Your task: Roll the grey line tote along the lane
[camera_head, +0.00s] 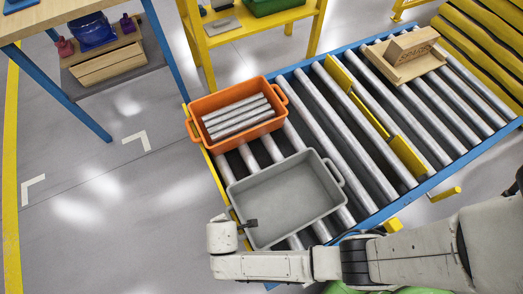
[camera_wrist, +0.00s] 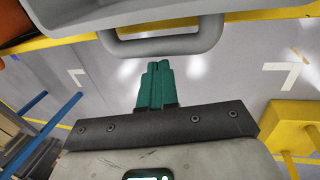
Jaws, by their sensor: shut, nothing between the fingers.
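The grey line tote (camera_head: 330,206) sits empty on the near end of the roller lane (camera_head: 345,148), with handles at its left and right ends. My gripper (camera_head: 250,223) is at the tote's near left corner, close to its left handle. In the wrist view, the tote's grey handle (camera_wrist: 168,48) crosses the top. The green fingers of my gripper (camera_wrist: 157,64) are together, pointing at the handle's bar, with nothing between them. I cannot tell whether the fingertips touch the handle.
An orange tote (camera_head: 203,141) with several metal bars stands just behind the grey one. Yellow plates (camera_head: 404,157) stand among the rollers to the right. A wooden block on a board (camera_head: 409,47) lies farther right. A wooden-topped table (camera_head: 45,17) is at the back left. Floor on the left is clear.

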